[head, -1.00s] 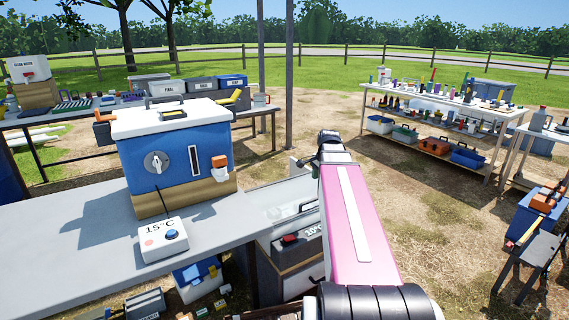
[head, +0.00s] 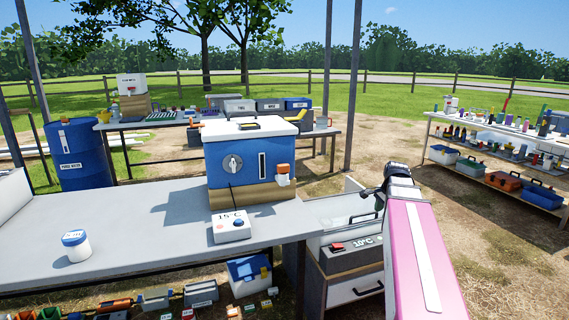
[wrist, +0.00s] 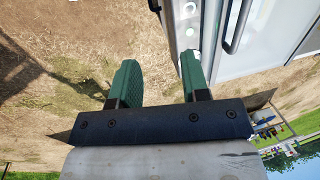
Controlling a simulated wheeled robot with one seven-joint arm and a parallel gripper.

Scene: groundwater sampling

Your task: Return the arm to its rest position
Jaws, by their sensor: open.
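My gripper (wrist: 158,82) shows in the wrist view with its two green fingers spread apart and nothing between them. Bare ground lies beyond the fingers, and a pale grey surface with a dark handle is close by on the right. In the head view my pink arm reaches up from the lower right, and its far end is beside the cabinet marked 10°C (head: 350,258). The fingers themselves cannot be made out in the head view.
A grey bench (head: 130,230) holds a blue cooler box (head: 240,165), a 15°C controller (head: 231,227) and a white jar (head: 76,246). A blue barrel (head: 78,155) stands at left. A shelf rack (head: 490,150) stands at right, with open ground before it.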

